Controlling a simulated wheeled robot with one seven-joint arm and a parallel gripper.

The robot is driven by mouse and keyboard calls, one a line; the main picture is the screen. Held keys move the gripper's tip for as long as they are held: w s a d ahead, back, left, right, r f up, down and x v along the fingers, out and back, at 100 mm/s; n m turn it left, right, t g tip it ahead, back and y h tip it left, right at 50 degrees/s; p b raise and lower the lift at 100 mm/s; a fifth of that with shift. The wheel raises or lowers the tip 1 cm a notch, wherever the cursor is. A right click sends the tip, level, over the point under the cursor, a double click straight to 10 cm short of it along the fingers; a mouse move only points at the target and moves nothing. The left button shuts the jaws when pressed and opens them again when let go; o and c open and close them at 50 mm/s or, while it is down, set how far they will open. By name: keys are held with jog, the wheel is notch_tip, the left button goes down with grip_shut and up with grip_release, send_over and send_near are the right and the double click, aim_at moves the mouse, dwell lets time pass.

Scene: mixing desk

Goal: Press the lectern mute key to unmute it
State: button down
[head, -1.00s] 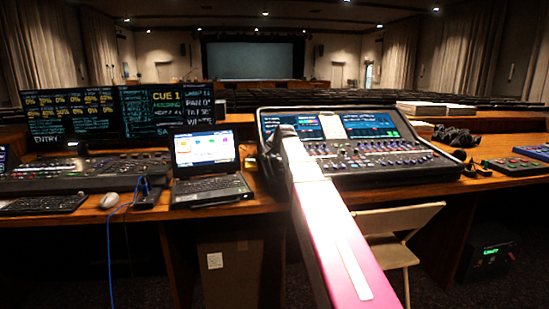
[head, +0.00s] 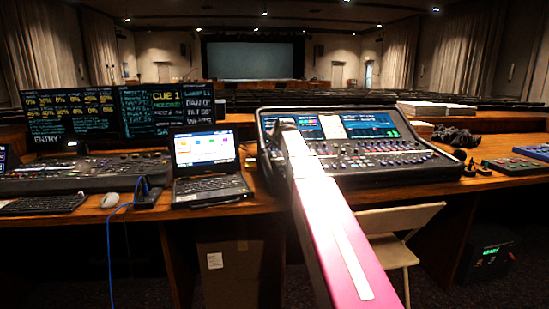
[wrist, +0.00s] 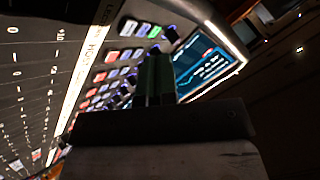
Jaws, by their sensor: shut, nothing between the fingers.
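The mixing console (head: 385,152) stands on the desk, with screens along its back and rows of knobs and keys. In the wrist view its panel runs tilted, with red, blue, white and green lit keys (wrist: 112,75) beside a pale label strip (wrist: 88,62). I cannot tell which key is the lectern mute key or how it is lit. My gripper (wrist: 158,60) is shut and empty, its dark fingers over the panel between the keys and a console screen (wrist: 205,62). Whether the tips touch anything is hidden.
A laptop (head: 205,165) stands left of the console, beside a lighting desk (head: 85,172) and monitors (head: 85,115). A blue cable (head: 110,225) hangs over the front edge. A folding chair (head: 395,230) stands below. Paper stacks (head: 435,108) lie behind the console.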

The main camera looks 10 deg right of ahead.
jog(key=shift+s+r, duration=0.2)
jog(key=shift+r, duration=1.6)
